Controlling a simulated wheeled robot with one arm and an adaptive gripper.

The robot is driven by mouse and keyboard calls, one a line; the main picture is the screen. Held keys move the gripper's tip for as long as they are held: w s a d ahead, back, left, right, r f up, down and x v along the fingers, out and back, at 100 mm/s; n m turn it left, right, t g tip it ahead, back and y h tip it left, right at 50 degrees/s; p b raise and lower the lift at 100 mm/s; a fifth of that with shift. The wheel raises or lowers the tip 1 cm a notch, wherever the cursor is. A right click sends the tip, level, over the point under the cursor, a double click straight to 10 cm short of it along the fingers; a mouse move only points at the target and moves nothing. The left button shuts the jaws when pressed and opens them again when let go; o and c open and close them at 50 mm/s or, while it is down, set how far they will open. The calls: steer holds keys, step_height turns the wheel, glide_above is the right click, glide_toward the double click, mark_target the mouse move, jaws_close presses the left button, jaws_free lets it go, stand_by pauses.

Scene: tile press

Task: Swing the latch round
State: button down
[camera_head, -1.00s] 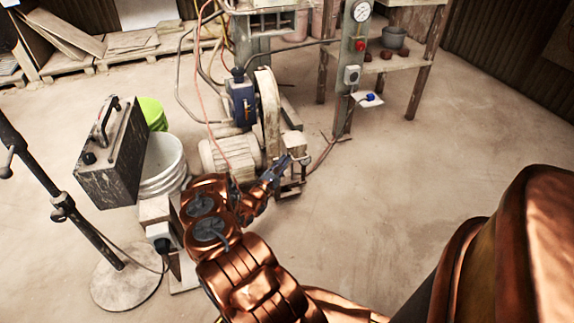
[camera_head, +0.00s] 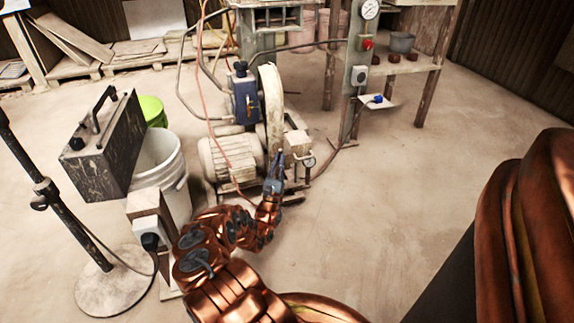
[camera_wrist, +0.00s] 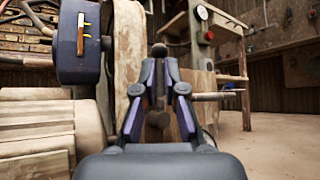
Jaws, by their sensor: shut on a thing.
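My gripper (camera_wrist: 160,72) is at the middle of the wrist view, its two dark blue-grey fingers drawn together around a small dark brown piece with a rounded end (camera_wrist: 158,51). I take this piece as the latch; the fingers hide most of it. In the head view my gripper (camera_head: 278,158) is low at the press, in front of the large pale wheel (camera_head: 272,105) and just left of a small beige block (camera_head: 298,143). The latch's angle cannot be read clearly at this size.
A post with a red button (camera_head: 367,43) is behind right. A white bucket (camera_head: 165,165) and dark case (camera_head: 103,150) are left. The right floor is clear.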

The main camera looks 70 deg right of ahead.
steer(key=shift+n+t, duration=0.4)
steer(key=shift+t, duration=0.1)
steer(key=shift+w, duration=0.1)
steer(key=c, duration=1.2)
jaws_free()
steer(key=shift+c, duration=0.2)
